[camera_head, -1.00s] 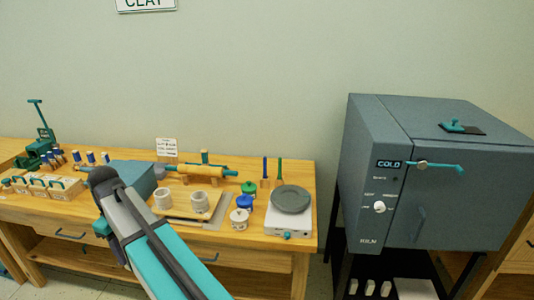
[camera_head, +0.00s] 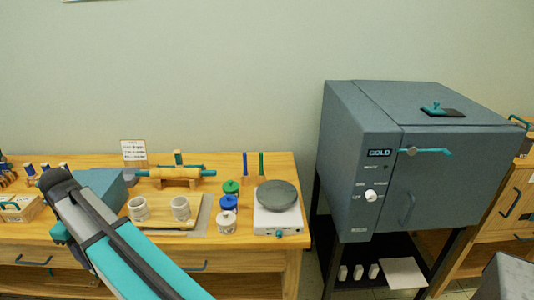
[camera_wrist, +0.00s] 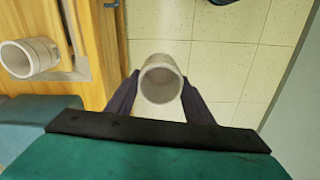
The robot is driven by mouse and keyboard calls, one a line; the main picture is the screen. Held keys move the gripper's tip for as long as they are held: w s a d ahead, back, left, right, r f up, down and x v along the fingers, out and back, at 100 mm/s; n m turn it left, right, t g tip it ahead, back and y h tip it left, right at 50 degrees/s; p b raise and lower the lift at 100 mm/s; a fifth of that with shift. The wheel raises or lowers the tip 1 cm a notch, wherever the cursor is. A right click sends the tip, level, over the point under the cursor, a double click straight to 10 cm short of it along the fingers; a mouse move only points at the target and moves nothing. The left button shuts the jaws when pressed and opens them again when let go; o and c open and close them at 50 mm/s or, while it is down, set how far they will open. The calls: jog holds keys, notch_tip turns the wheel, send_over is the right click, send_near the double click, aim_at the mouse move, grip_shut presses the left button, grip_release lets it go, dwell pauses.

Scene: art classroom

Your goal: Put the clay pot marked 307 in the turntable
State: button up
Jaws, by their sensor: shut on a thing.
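My gripper (camera_wrist: 160,82) is shut on a pale clay pot (camera_wrist: 162,112) in the wrist view, one finger on each side. I look into the pot's open round mouth, and floor tiles show behind it. No number on it can be read. The turntable (camera_head: 277,194), a grey disc on a white base, stands bare at the right end of the wooden table in the head view. The head view does not show my gripper or the held pot; my arm crosses the lower left.
Two similar pots, left (camera_head: 138,209) and right (camera_head: 181,209), stand on a board on the table (camera_head: 238,262). Lidded jars (camera_head: 228,224) stand in a row just left of the turntable. A grey kiln (camera_head: 420,165) stands right of the table, across a gap.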

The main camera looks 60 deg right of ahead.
jog(key=shift+a, duration=0.1)
jog(key=shift+d+r, duration=0.15)
jog(key=shift+d, duration=0.35)
jog(key=s+d+r+m+p, duration=0.2)
jog(key=d+m, duration=0.2)
jog(key=d, duration=0.6)
jog(key=s+d+r+m+p, duration=0.15)
jog(key=d+m, duration=0.35)
jog(key=d, duration=0.5)
jog(key=s+d+r+m+p, duration=0.1)
jog(key=d+r+m+p, duration=0.25)
jog(key=d, duration=0.65)
jog(key=s+d+r+m+p, duration=0.2)
jog(key=s+d+m, duration=0.5)
jog(key=s+d, duration=0.4)
jog(key=s+d+r+m+p, duration=0.3)
jog(key=s+d+m, duration=0.4)
jog(key=s+d, duration=0.4)
jog(key=d, duration=0.5)
jog(key=shift+d+m, duration=0.2)
jog(key=shift+m, duration=0.15)
jog(key=shift+f, duration=0.1)
